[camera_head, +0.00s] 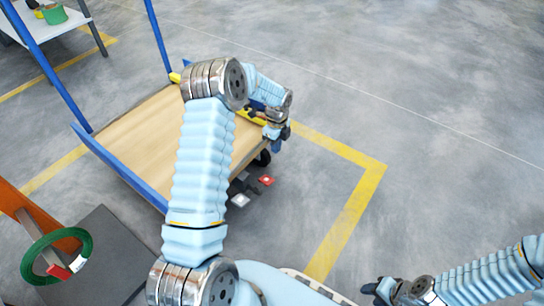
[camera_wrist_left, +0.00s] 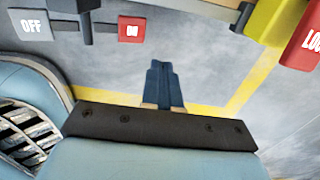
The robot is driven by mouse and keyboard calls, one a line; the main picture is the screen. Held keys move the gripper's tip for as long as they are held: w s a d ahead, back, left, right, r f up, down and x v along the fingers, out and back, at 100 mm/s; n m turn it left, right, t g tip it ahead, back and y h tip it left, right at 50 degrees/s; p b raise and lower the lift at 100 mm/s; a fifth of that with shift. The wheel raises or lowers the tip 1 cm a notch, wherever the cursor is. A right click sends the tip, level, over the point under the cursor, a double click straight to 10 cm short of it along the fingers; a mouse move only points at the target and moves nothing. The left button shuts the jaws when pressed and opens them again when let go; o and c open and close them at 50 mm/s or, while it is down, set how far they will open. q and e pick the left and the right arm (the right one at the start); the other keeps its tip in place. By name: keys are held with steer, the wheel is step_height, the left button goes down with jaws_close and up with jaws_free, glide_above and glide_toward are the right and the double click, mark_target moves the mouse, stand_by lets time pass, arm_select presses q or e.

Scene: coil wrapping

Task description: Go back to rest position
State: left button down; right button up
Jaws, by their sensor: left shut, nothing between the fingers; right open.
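My left arm reaches up the middle of the head view and bends at the top over a wooden-decked cart (camera_head: 130,135). Its gripper (camera_head: 277,143) hangs by the cart's right edge. In the left wrist view the two dark blue fingers (camera_wrist_left: 164,86) are together with nothing between them. My right gripper (camera_head: 372,290) is low at the right of the head view, apart from the cart; it is open, though its fingers are small there. A green coil (camera_head: 82,248) hangs on an orange stand (camera_head: 40,222) at lower left.
The cart has blue rails and dark wheels. A red pedal (camera_head: 266,180) and a white pedal (camera_head: 240,200) sit low by it; the wrist view shows OFF and red labels. A white table (camera_head: 70,22) stands at upper left. Grey floor at right is clear.

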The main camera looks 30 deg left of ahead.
arm_select(q)
steer(key=shift+w+r, duration=0.3)
steer(key=shift+r, duration=0.6)
steer(key=shift+d, duration=0.1)
